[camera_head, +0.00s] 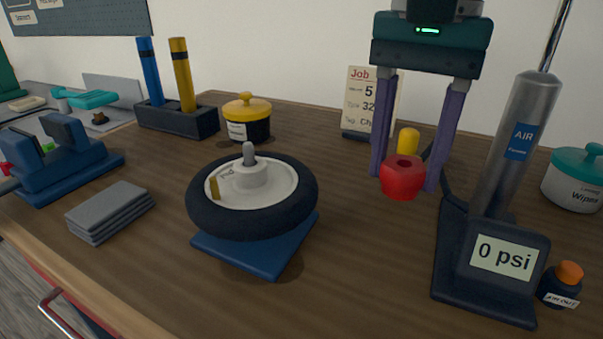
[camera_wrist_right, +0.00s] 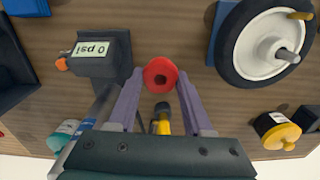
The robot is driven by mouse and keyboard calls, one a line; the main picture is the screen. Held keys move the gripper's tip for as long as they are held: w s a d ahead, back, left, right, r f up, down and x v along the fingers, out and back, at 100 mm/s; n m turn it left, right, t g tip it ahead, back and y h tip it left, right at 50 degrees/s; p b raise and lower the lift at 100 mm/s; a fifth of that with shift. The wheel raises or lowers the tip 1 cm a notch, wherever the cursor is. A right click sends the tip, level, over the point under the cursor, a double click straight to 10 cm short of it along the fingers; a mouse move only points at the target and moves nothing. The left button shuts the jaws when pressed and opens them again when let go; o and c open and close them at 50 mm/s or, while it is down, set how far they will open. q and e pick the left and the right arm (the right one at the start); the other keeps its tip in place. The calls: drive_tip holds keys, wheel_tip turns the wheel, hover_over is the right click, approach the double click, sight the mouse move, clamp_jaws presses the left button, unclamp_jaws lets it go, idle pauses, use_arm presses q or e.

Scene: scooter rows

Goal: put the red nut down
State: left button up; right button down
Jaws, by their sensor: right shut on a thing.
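The red nut (camera_head: 402,178) is a thick red piece with a dark hole in its top. My right gripper (camera_head: 407,185), with purple fingers, is shut on it and holds it above the table, to the right of the wheel. In the right wrist view the red nut (camera_wrist_right: 160,75) sits between the fingertips (camera_wrist_right: 160,85), its hole facing the camera. The wheel (camera_head: 252,197) lies flat on a blue stand (camera_head: 265,252), with a grey axle post (camera_head: 249,155) standing up from its hub. My left gripper is not in view.
A pump with a 0 psi gauge (camera_head: 503,256) stands at right. A yellow-topped thing (camera_head: 408,141) and a job card (camera_head: 370,98) are behind the nut. A yellow-lidded pot (camera_head: 246,118) and grey plates (camera_head: 110,212) are left.

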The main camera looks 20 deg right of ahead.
sight(385, 254)
wheel_tip(385, 254, down, 9)
drive_tip(key=shift+f, duration=0.15)
drive_tip(key=shift+b, duration=0.3)
drive_tip(key=shift+f, duration=0.2)
drive_tip(key=shift+c, duration=1.6)
unclamp_jaws()
drive_tip(key=shift+r, duration=0.1)
